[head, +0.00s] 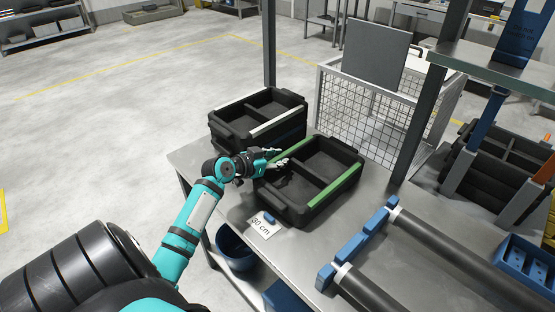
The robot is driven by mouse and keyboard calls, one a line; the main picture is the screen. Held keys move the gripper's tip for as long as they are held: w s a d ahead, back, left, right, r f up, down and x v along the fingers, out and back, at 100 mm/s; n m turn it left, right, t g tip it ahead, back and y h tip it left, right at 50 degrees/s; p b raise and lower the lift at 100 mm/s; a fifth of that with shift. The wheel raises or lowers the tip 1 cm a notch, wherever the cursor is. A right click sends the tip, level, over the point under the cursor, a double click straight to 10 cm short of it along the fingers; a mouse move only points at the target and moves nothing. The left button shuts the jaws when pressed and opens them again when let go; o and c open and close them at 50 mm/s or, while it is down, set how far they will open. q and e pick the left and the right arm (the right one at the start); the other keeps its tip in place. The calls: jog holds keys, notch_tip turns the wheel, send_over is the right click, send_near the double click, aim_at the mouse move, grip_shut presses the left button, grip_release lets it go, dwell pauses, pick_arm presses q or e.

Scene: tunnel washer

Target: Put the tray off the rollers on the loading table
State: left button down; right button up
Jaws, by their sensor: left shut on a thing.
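A black two-compartment tray with green strips on its rims (323,204) sits on the grey metal loading table (349,231), left of the rollers (441,249) and apart from them. Its compartments look empty. My left gripper (279,158) is at the tray's left rim, near the far left corner, and is shut on the tray's edge. The fingers partly cover that rim. Whether the tray's base rests fully flat on the table is hard to tell. My right gripper is not in view.
Stacked black trays with a pale strip (257,133) stand just behind my gripper. A "30 cm" card (262,228) with a small blue piece lies at the table's front left. A wire cage (352,115) and post (417,112) stand behind. Blue brackets (363,238) hold the rollers.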

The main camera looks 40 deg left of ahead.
pick_arm(q)
jog(key=shift+f, duration=0.15)
jog(key=c, duration=1.1)
grip_release()
jog(key=shift+c, duration=0.2)
jog(key=shift+r, duration=0.2)
jog(key=shift+s, duration=0.35)
jog(key=d+v, duration=0.1)
jog(key=v, duration=1)
jog(key=shift+a+r+b, duration=0.2)
jog(key=shift+a+b, duration=0.1)
jog(key=shift+a, duration=0.15)
jog(key=shift+s, duration=0.1)
